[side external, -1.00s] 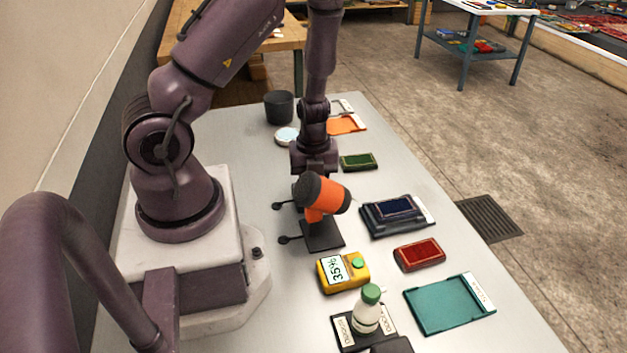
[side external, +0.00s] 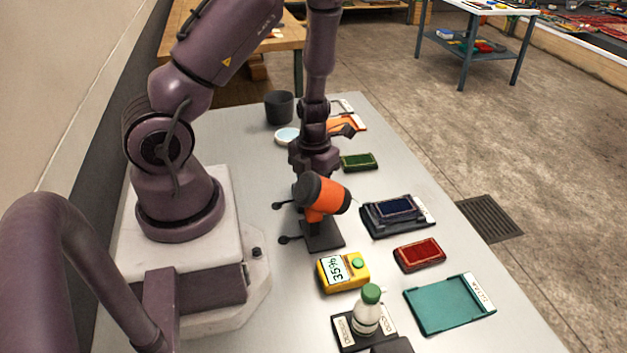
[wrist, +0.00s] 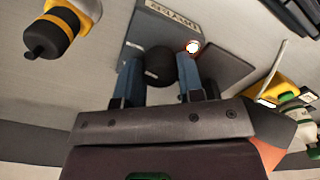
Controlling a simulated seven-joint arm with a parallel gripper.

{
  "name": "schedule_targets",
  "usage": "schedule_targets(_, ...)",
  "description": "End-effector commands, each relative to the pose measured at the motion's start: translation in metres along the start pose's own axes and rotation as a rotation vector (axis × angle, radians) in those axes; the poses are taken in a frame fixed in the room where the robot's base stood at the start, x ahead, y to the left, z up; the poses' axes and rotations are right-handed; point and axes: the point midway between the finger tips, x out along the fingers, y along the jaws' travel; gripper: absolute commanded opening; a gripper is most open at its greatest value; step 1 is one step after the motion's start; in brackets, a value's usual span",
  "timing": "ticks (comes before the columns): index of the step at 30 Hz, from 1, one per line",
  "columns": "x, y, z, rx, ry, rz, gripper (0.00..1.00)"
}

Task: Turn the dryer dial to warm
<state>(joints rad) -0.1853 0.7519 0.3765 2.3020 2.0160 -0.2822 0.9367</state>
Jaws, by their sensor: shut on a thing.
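The dial is a round black knob (wrist: 160,66) on a grey box (wrist: 160,22) with a label I cannot read reliably. A small bright light with a reddish rim (wrist: 193,47) glows on the box beside the knob. My gripper (wrist: 160,78) is shut on the knob, one blue finger on each side. In the side external view the orange dryer with a black end (side external: 328,197) stands on a dark base. There my fingers and the dial are hidden behind the dryer and my wrist.
A yellow meter (side external: 343,272), a green-capped bottle (side external: 367,312), a red pad (side external: 419,254) and a teal tray (side external: 449,304) lie nearer the camera. A dark blue pad (side external: 397,210) is right of the dryer. A dark cup (side external: 279,107) stands at the back.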

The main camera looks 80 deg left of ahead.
Motion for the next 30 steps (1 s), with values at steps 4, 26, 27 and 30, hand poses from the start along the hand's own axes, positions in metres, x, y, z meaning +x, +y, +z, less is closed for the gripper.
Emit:
schedule_targets(4, -0.0005, 0.0004, 0.0012, 0.031, -0.004, 0.001, 0.11)
schedule_targets(26, -0.0003, 0.0002, 0.0007, 0.045, -0.002, 0.001, 0.61)
schedule_targets(27, -0.0002, 0.0001, 0.0006, 0.045, -0.002, 0.0, 0.61)
schedule_targets(30, -0.0005, 0.0, 0.0005, 0.045, -0.001, 0.0, 0.61)
